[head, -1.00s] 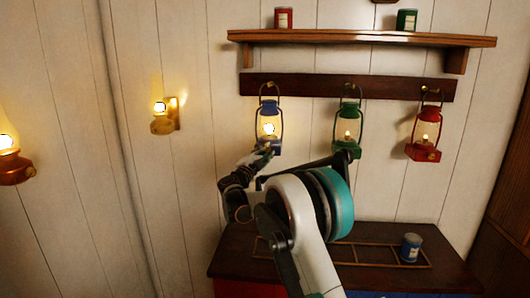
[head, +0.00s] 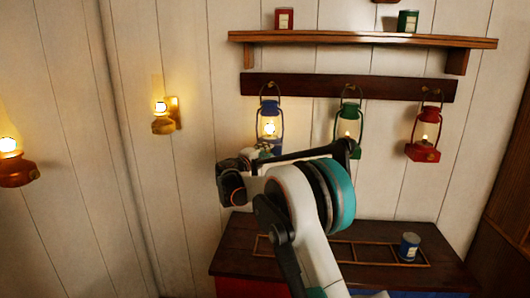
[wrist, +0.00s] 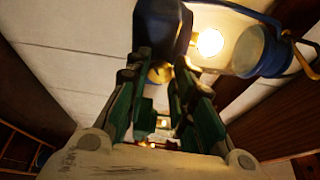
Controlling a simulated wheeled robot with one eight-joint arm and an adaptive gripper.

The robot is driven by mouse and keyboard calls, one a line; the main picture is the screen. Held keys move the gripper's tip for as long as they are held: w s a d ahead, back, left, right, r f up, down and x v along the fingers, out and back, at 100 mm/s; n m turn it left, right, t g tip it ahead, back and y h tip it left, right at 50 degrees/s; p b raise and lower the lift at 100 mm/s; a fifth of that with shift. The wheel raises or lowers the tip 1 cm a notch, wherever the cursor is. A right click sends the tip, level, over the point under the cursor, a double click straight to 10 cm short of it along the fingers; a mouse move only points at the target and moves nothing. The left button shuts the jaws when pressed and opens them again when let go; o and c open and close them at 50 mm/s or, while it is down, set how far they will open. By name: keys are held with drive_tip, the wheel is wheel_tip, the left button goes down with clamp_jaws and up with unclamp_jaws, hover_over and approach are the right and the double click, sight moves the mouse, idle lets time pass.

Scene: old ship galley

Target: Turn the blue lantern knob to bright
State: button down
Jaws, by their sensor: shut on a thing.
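The blue lantern (head: 269,105) hangs on the left of the dark peg rail, lit, with its base partly hidden behind my arm. In the wrist view the blue lantern (wrist: 160,30) fills the top, its flame glowing bright in the glass. Its brass knob (wrist: 157,73) shows on the underside or front of the base, between the tips of my gripper (wrist: 165,72). My gripper's green fingers are shut on the knob. In the head view the fingers and the knob are hidden behind my wrist.
A green lantern (head: 347,128) and a red lantern (head: 423,132) hang to the right, both lit. A shelf (head: 360,39) with cans runs above. Below stands a dark cabinet top (head: 240,243) with a blue can (head: 410,247). Wall lamps (head: 163,122) are at left.

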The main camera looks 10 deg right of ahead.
idle(0.4)
drive_tip(key=c, duration=1.4)
unclamp_jaws()
drive_tip(key=shift+o, duration=0.2)
drive_tip(key=v, duration=1.2)
